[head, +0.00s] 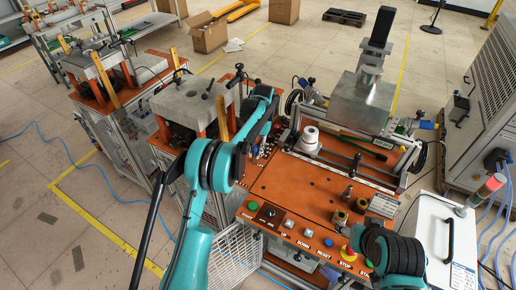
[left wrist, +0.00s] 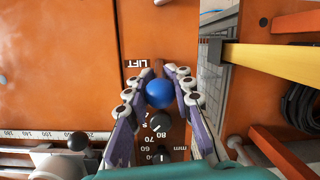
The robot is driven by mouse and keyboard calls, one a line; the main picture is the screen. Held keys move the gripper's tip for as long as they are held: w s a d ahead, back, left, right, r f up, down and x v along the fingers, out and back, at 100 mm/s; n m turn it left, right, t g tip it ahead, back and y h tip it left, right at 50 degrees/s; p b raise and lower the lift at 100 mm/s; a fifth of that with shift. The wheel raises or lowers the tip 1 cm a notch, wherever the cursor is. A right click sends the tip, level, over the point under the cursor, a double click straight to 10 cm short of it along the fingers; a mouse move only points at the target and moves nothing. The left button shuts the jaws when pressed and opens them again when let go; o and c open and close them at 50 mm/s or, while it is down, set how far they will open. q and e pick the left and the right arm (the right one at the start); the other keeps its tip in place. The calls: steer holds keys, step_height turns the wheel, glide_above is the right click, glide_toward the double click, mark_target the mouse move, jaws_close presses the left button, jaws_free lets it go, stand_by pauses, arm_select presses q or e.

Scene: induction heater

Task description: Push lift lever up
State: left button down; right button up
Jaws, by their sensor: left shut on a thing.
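The lift lever shows a round blue knob (left wrist: 160,93) in the left wrist view, beside an upside-down LIFT label (left wrist: 137,63) on the orange panel. My left gripper (left wrist: 159,88) is shut on this knob, with one jointed finger on each side. The lever's stem is mostly hidden by the knob and fingers, so its tilt cannot be told. In the head view my left gripper (head: 262,146) is small and partly covered by my teal arm, at the left edge of the orange machine top.
The orange machine top (head: 290,185) carries a front row of buttons, a red stop button (head: 349,251), a white cylinder (head: 309,138) and a metal press block (head: 358,103). A grey-topped bench (head: 190,100) stands close at left. A yellow bar (left wrist: 270,58) lies beyond the panel edge.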

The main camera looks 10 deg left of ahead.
arm_select(q)
steer(key=shift+w+f+g, duration=0.1)
steer(key=shift+w+g, duration=0.15)
steer(key=shift+g, duration=0.15)
steer(key=c, duration=1.3)
jaws_free()
steer(key=v, duration=0.7)
steer(key=shift+w+d, duration=0.15)
steer(key=shift+d, duration=0.05)
